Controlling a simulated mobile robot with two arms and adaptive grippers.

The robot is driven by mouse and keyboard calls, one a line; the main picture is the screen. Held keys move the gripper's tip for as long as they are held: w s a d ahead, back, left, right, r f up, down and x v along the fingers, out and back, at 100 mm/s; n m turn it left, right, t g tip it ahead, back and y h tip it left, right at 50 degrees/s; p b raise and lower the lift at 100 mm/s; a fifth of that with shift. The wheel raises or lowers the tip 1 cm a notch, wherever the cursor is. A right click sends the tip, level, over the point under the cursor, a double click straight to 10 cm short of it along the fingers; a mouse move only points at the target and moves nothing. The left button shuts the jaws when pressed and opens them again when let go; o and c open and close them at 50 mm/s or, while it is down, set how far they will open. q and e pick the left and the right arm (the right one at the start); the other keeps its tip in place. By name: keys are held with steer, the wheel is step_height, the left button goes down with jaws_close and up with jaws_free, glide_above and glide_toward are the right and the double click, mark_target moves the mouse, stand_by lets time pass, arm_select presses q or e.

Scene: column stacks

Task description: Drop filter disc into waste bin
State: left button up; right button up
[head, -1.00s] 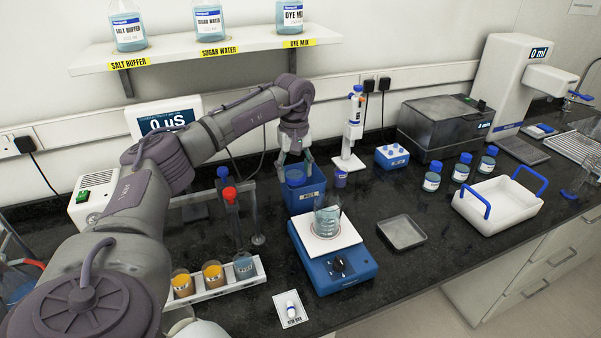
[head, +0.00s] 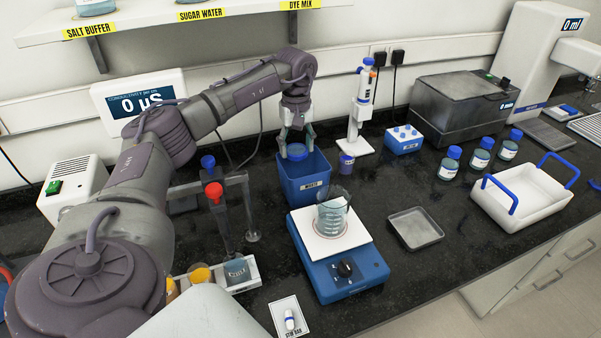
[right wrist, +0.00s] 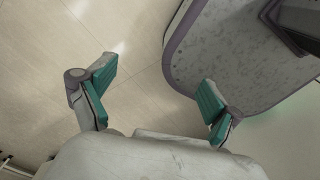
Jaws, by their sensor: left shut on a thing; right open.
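The blue filter disc (head: 297,151) is round and held over the opening of the blue waste bin (head: 304,188) in the head view. My left gripper (head: 296,142) points down and is shut on the disc, its fingers partly hiding it. The bin stands upright on the dark bench behind the blue stirrer, with a white label on its front. My right gripper (right wrist: 155,92) shows in the right wrist view, open and empty, with pale floor beyond its green fingers.
The blue stirrer (head: 346,270) with a glass beaker (head: 332,214) stands in front of the bin. A pipette stand (head: 357,148) is to the bin's right. A grey tray (head: 416,229) lies to the right.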

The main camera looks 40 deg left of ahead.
arm_select(q)
steer(key=shift+f+b, duration=0.35)
steer(key=shift+f, duration=0.4)
steer(key=o, duration=0.9)
steer(key=shift+o, duration=0.2)
steer(key=shift+r, duration=3.8)
